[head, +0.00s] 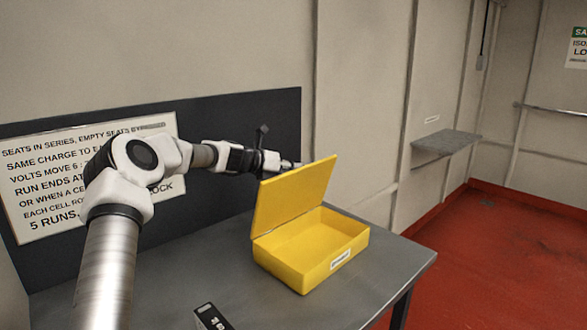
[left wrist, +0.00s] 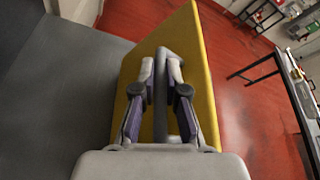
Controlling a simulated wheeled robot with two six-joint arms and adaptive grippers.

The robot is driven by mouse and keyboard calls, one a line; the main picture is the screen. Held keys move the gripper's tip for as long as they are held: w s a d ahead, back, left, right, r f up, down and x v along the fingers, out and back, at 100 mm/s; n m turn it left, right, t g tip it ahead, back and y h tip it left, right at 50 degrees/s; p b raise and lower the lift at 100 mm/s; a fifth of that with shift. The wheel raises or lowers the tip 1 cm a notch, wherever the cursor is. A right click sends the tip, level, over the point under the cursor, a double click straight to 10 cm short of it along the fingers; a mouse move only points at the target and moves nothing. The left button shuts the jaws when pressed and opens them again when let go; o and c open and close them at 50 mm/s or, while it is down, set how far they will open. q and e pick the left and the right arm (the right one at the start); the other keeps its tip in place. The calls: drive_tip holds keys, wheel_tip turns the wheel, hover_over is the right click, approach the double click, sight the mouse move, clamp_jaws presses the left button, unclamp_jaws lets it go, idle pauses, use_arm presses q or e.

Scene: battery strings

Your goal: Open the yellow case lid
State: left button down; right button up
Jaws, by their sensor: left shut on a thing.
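The yellow case (head: 335,255) sits on the grey table. Its lid (head: 295,195) stands up, hinged along the left side and tilted, and the inside looks empty. My left gripper (head: 290,165) is at the lid's outer face near its top edge. In the left wrist view the lid (left wrist: 205,75) fills the middle, and my left gripper (left wrist: 165,65) is shut on a grey bar-shaped handle (left wrist: 181,100) at the lid. The lid hides part of the fingertips in the head view. My right gripper is not in view.
The grey table (head: 215,265) has free room left of the case. A small black device (head: 211,316) lies at the front edge. A dark panel with a text sign (head: 60,185) stands behind. A wall shelf (head: 446,142) is at the right, above red floor (head: 490,260).

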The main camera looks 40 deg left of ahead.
use_arm(q)
drive_tip(key=shift+f, duration=0.25)
idle(0.5)
drive_tip(key=c, duration=1.5)
unclamp_jaws()
drive_tip(key=shift+a, duration=0.15)
drive_tip(key=shift+s+r, duration=0.1)
drive_tip(key=shift+r, duration=0.05)
drive_tip(key=v, duration=0.7)
drive_tip(key=shift+s, duration=0.15)
